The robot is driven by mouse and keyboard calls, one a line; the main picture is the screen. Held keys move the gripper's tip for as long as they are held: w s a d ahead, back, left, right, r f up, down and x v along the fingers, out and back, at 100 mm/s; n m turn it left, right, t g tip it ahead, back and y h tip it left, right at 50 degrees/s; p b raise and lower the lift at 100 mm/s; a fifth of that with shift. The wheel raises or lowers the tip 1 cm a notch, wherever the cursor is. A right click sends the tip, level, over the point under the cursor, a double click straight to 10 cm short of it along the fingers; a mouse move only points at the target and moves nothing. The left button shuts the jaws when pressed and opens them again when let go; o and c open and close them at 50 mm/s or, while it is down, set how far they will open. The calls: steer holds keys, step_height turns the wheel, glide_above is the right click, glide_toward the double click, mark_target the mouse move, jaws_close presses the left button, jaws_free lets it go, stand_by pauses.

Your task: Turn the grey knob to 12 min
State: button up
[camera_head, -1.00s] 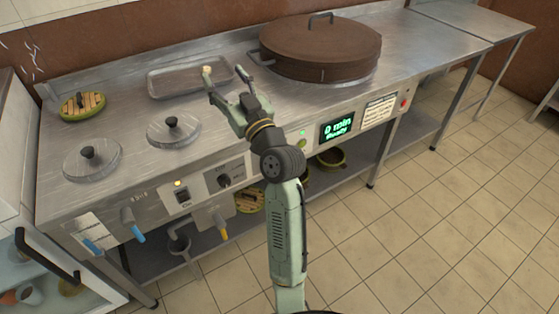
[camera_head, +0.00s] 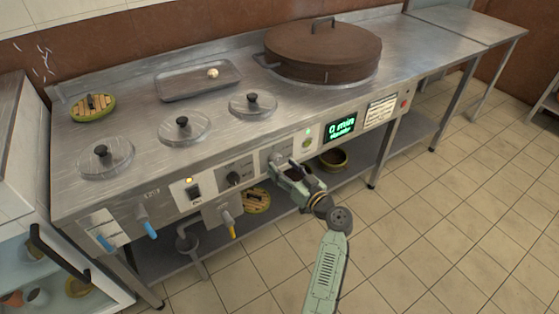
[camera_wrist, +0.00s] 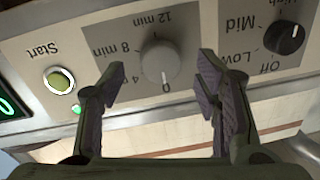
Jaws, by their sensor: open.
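The grey knob (camera_wrist: 161,61) is on the front panel, in a dial marked 0, 4 min, 8 min and 12 min. The wrist view is upside down, and the knob's white mark points at the 0. In the head view the knob (camera_head: 277,157) is partly behind my fingers. My gripper (camera_head: 286,166) is open in front of the panel. In the wrist view its two fingers (camera_wrist: 160,95) stand on either side of the knob, apart from it. The display (camera_head: 341,128) glows green and reads 0 min.
A black Off/Low/Mid/High knob (camera_wrist: 284,38) is beside the grey knob. The Start button (camera_wrist: 59,80) is on its other side. A large brown lid (camera_head: 324,50) and several small lids are on the counter.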

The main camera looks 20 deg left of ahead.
mark_target(276, 160)
steer(key=shift+x, duration=1.35)
steer(key=shift+c, duration=0.2)
steer(key=c, duration=1.1)
